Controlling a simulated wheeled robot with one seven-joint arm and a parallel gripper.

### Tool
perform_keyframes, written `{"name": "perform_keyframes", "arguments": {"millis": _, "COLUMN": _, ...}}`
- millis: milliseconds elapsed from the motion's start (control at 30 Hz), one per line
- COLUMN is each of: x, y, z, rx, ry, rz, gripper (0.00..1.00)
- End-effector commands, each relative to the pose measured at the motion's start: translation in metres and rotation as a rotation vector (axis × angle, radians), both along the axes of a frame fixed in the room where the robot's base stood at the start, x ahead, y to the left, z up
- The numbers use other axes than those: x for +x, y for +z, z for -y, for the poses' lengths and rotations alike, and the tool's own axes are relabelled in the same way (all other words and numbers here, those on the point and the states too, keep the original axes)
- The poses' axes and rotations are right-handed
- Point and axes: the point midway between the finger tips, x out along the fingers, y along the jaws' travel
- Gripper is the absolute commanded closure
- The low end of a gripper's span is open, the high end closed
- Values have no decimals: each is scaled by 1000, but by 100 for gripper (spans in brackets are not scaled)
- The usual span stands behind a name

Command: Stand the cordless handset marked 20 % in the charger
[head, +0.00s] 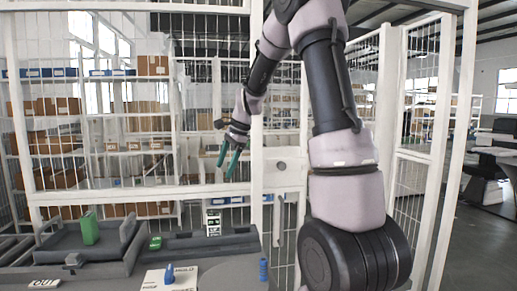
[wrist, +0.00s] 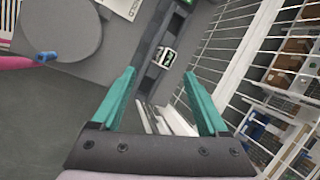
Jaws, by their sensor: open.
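My gripper (head: 226,170) is open and empty, its teal fingers pointing down in the air above the back of the bench. In the wrist view its fingers (wrist: 158,73) are spread apart with nothing between them. A small black-and-white upright device (head: 213,223) stands at the back of the bench, below my gripper; it also shows in the wrist view (wrist: 167,57), beyond the fingertips. A small green item (head: 155,243) lies left of it. I cannot tell which is the handset or the charger, and no 20 % mark is readable.
A green box (head: 89,228) stands in a grey tray (head: 70,249) at the left. A white sheet (head: 178,284) with a blue item lies in front, by a round grey disc (head: 228,276). A white mesh fence (head: 130,193) runs behind.

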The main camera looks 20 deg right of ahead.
Motion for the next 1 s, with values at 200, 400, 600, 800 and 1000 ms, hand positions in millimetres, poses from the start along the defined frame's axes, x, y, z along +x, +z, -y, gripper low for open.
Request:
{"name": "perform_keyframes", "arguments": {"millis": 200, "x": -71, "y": 64, "z": 1, "rx": -106, "ry": 217, "rz": 171, "gripper": 23}}
{"name": "perform_keyframes", "arguments": {"millis": 400, "x": -140, "y": 100, "z": 3, "rx": -219, "ry": 411, "rz": 317, "gripper": 23}}
{"name": "perform_keyframes", "arguments": {"millis": 600, "x": -208, "y": 116, "z": 6, "rx": -344, "ry": 598, "rz": 450, "gripper": 23}}
{"name": "perform_keyframes", "arguments": {"millis": 800, "x": -259, "y": 116, "z": 10, "rx": -455, "ry": 743, "rz": 546, "gripper": 23}}
{"name": "perform_keyframes", "arguments": {"millis": 1000, "x": -278, "y": 113, "z": 12, "rx": -506, "ry": 807, "rz": 586, "gripper": 23}}
